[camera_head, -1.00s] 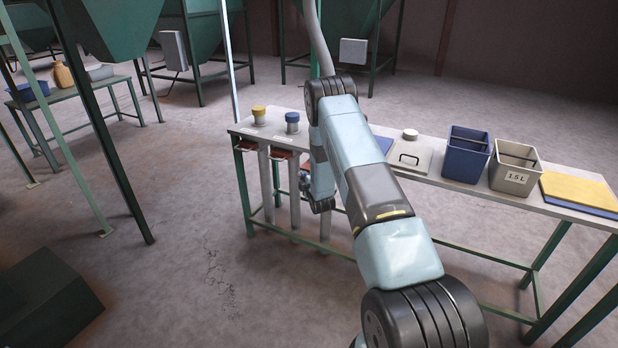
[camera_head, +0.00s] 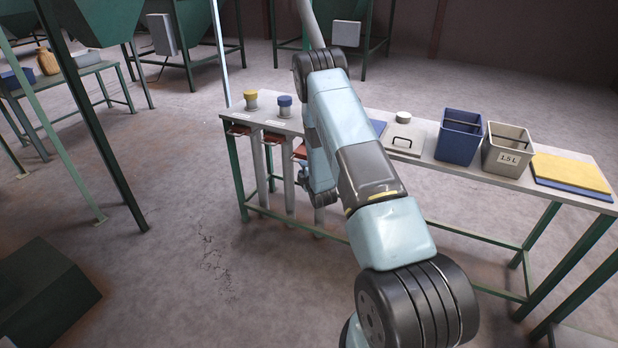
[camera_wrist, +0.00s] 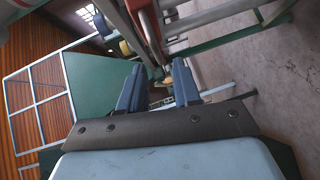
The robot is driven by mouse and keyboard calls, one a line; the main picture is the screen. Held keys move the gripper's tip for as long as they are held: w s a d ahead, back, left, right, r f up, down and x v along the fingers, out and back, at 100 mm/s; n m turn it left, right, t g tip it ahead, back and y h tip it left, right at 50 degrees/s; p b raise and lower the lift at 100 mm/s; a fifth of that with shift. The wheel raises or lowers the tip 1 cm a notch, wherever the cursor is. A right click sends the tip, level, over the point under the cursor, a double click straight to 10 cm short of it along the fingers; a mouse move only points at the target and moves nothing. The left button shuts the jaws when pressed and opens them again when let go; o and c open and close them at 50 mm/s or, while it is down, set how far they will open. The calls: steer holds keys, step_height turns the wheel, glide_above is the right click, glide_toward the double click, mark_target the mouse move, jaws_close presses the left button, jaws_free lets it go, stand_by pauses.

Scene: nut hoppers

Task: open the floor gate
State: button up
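Three reddish gate slides show under the left end of the bench: one at the far left (camera_head: 239,130), a middle one (camera_head: 273,138) and a right one (camera_head: 299,152), partly hidden by my arm. Pale tubes stand below them. I cannot read which is the floor gate. Bench parts, including a reddish piece (camera_wrist: 139,8), lie beyond the fingertips; I cannot tell any contact.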

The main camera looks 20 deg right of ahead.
steer(key=s, duration=0.7)
steer(key=shift+r, duration=0.4)
step_height(320, 180, up, 23)
steer(key=a+m+g, duration=0.2)
steer(key=m+g, duration=0.2)
steer(key=m, duration=0.2)
steer(key=s+a+r+m+g, duration=0.2)
steer(key=s+r+m, duration=0.3)
steer(key=s+r, duration=0.9)
steer(key=s+a+r+m+g, duration=0.1)
steer(key=s+r, duration=0.1)
steer(key=s, duration=0.8)
steer(key=s+a+r+m+g, duration=0.2)
steer(key=s+r, duration=0.1)
steer(key=s, duration=0.7)
steer(key=s+a+r+m+g, duration=0.1)
steer(key=s+r+m, duration=0.1)
steer(key=s, duration=0.8)
steer(key=shift+a+r+g, duration=0.15)
steer(key=shift+r+g, duration=0.25)
steer(key=shift+w, duration=0.15)
